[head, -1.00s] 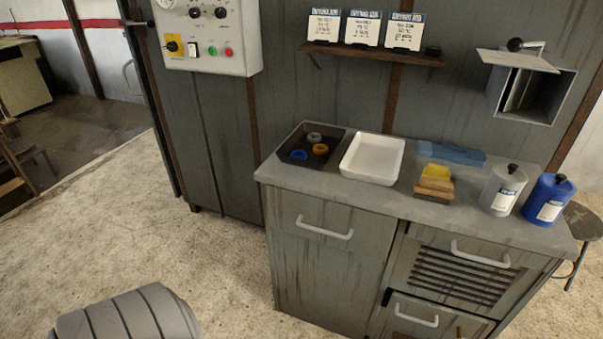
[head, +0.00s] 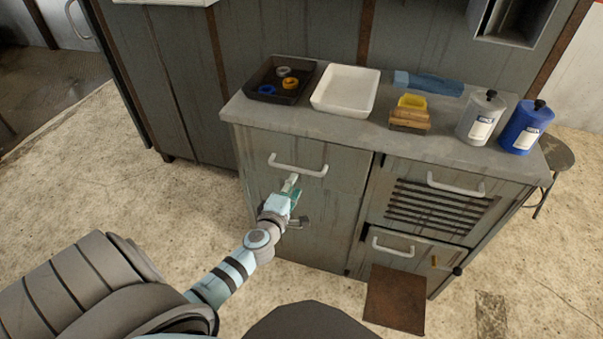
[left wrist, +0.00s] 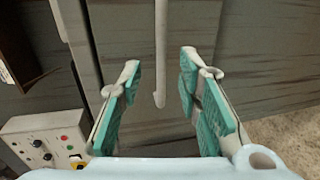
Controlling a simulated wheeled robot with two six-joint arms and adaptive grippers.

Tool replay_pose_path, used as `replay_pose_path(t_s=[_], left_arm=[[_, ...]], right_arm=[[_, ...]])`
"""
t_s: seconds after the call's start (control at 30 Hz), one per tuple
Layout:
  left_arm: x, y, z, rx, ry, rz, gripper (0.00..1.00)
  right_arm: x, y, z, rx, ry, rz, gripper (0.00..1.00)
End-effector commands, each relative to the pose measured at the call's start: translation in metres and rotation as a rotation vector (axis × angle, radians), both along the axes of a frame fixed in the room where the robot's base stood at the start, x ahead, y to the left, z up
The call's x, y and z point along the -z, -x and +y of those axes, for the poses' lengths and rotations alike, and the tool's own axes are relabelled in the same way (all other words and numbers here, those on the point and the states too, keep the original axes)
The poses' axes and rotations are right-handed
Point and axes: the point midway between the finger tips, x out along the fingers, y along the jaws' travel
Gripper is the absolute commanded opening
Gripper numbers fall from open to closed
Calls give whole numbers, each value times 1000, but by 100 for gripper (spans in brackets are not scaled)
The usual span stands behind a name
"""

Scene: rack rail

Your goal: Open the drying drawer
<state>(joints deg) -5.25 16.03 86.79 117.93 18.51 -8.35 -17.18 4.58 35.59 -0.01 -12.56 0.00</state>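The grey cabinet (head: 300,225) has a left front with a pale bar handle (head: 298,168). At its upper right is a slatted drawer front (head: 440,207) with its own handle (head: 455,187). All these fronts look closed. My left gripper (head: 292,183), with teal finger pads, is just below and in front of the left handle. In the left wrist view its fingers (left wrist: 160,68) are spread wide, with a pale handle bar (left wrist: 160,45) between them in the picture. Contact is not visible. My right gripper is not in view.
A lower right front has another handle (head: 393,248). A brown panel (head: 395,300) lies before the cabinet's foot. The worktop holds a dark tray (head: 297,94), white tray (head: 345,90), brush-like block (head: 410,118) and two bottles (head: 482,117). Floor at left is clear.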

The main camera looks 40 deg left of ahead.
Motion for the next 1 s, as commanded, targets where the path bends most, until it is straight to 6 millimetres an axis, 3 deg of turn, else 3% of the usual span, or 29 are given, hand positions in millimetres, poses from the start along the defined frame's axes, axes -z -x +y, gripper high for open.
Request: replay_pose_path(t_s=[0.1,0.33,0.7,0.9,1.0], left_arm=[[12,-35,12,0,-1,-3,31],[21,-75,25,2,-2,0,31],[19,-84,28,2,-1,1,31],[20,-84,28,3,-1,1,1],[20,-84,28,3,-1,1,0]], right_arm=[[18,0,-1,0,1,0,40],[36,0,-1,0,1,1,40],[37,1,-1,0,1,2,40],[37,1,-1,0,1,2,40],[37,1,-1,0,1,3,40]])
